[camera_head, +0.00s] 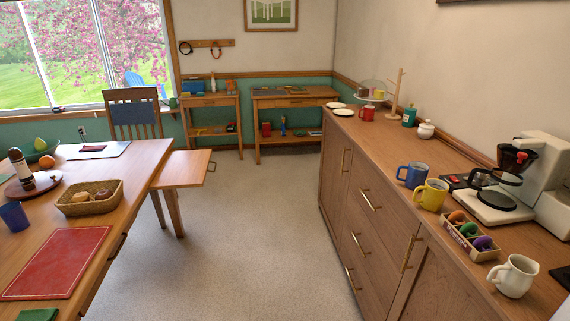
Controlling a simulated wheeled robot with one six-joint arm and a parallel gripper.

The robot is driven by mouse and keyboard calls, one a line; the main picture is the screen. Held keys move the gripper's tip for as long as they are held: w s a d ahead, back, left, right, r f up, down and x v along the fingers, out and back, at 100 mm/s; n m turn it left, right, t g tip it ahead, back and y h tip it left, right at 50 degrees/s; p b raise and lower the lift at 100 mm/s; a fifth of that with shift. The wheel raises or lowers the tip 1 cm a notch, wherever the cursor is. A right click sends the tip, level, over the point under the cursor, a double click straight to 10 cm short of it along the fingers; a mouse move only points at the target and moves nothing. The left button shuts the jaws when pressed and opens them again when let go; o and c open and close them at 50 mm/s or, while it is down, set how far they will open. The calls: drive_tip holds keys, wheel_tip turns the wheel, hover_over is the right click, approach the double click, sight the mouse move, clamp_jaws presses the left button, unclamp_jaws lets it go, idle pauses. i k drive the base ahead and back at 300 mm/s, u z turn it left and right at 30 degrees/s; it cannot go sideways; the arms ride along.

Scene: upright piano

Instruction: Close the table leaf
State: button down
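The wooden dining table (138,160) stands at the left. A table leaf (187,167) sticks out from its right long side near the far end, like a flat pulled-out board. A small dark handle (211,167) is on the leaf's right edge. The leaf looks level and its top is bare. A second dark handle (117,247) shows on the table's near right side, flush with the edge. My gripper is not in view.
A chair (133,112) stands behind the table's far end. A long wooden sideboard (350,190) with mugs and a coffee maker (535,175) runs along the right. The floor (235,250) between is clear. Two small side tables (290,98) stand at the back wall.

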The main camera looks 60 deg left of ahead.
sight(189, 169)
drive_tip(key=u, duration=2.15)
drive_tip(key=i, duration=2.75)
drive_tip(key=u, duration=0.25)
